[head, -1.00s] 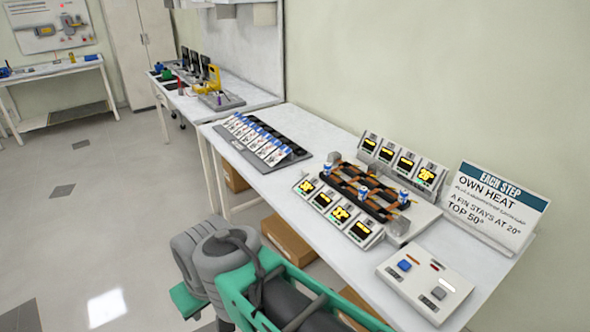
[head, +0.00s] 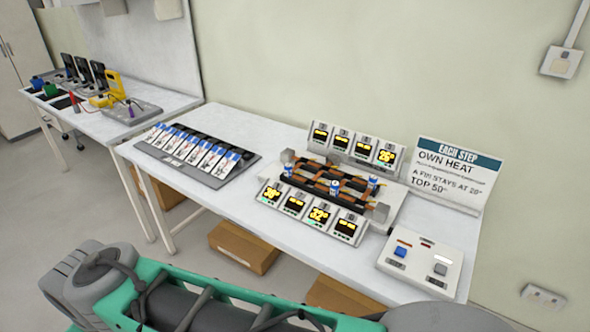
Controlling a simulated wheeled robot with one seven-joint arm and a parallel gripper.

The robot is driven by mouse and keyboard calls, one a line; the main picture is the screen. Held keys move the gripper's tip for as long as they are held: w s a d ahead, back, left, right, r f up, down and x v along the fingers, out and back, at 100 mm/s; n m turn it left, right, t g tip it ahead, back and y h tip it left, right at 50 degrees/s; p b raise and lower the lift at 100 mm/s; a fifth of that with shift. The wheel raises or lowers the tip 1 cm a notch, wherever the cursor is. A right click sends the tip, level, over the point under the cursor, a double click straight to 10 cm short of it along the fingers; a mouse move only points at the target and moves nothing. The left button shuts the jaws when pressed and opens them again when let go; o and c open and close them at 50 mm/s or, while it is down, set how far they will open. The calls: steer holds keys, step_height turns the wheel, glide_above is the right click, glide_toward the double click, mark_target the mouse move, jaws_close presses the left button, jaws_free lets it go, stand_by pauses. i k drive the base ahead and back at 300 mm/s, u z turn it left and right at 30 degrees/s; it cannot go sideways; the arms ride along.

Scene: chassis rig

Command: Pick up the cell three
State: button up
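Slanted display units (head: 295,206) stand in front of the rig, with lit yellow and green readings. More displays (head: 341,142) stand behind it. My gripper is not in view; only green and grey parts of my arm cross the bottom, apart from the rig.
A dark tray (head: 236,178) with several white-and-blue cards lies left on the bench. Cardboard boxes (head: 243,249) are below. Bare bench (head: 215,220) shows between tray and rig.

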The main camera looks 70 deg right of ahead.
mark_target(288, 166)
steer(key=z, duration=0.85)
steer(key=i, duration=1)
steer(key=z, duration=0.3)
